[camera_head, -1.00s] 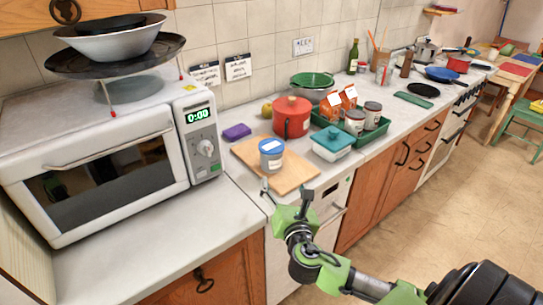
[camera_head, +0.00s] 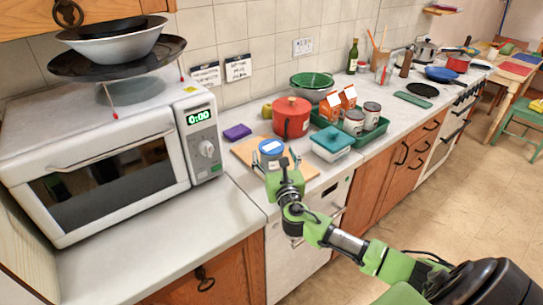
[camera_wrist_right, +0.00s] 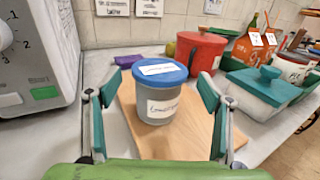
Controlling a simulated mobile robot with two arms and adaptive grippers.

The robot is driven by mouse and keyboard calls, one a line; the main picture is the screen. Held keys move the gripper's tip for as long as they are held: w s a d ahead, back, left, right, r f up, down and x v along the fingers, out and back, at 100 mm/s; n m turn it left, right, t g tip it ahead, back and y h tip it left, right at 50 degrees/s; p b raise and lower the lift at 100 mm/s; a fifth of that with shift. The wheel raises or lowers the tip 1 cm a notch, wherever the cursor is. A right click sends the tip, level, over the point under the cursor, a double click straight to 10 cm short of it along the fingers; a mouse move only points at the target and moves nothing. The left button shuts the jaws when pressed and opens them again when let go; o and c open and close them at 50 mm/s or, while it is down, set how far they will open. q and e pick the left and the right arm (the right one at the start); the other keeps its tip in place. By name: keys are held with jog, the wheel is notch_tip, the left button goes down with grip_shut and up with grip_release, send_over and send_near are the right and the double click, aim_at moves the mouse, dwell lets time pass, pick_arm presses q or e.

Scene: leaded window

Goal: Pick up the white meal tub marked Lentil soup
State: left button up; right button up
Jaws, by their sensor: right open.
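A pale tub with a blue lid (camera_head: 271,146) stands upright on a wooden board (camera_head: 243,150). In the right wrist view the tub (camera_wrist_right: 158,108) has white labels on its lid and front; the handwriting is too blurred to read. My right gripper (camera_head: 276,162) is open and empty at the board's front edge. In the right wrist view its fingers (camera_wrist_right: 159,90) flank the tub left and right, with a visible gap on each side. In the head view the gripper hides the tub's lower part. My left gripper is not in view.
A red pot (camera_head: 291,120) stands just behind the tub, and a purple block (camera_head: 237,132) lies to the left. A white dish with a teal lid (camera_head: 331,146) is close on the right. A microwave (camera_head: 95,160) stands at left. The front counter is clear.

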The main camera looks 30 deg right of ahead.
aim_at(269, 141)
jog(key=shift+p+x, duration=0.3)
jog(key=shift+x, duration=2)
jog(key=shift+f, duration=0.15)
